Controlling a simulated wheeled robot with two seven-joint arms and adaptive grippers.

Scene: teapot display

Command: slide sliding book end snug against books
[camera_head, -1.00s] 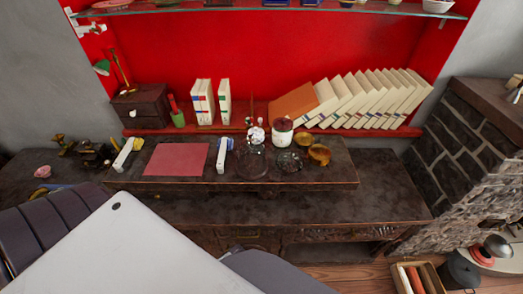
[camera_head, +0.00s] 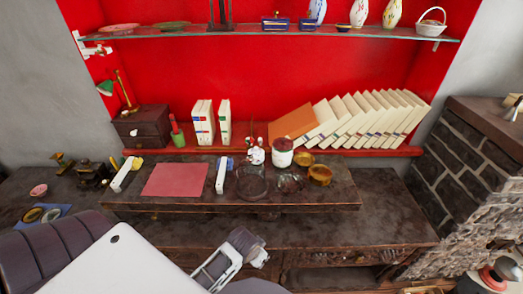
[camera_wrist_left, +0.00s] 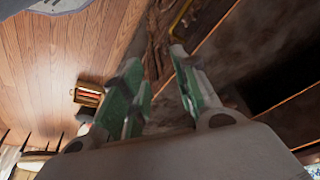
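Two white upright pieces (camera_head: 203,122) and (camera_head: 224,120) stand further left, with a gap before the leaning row. My left gripper (camera_head: 252,250) is in front of the dark desk, low and well away from the books. In the left wrist view its green-padded fingers (camera_wrist_left: 155,80) are apart with nothing between them.
A small dark drawer box (camera_head: 142,128) stands at left. A glass shelf (camera_head: 270,33) hangs above.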

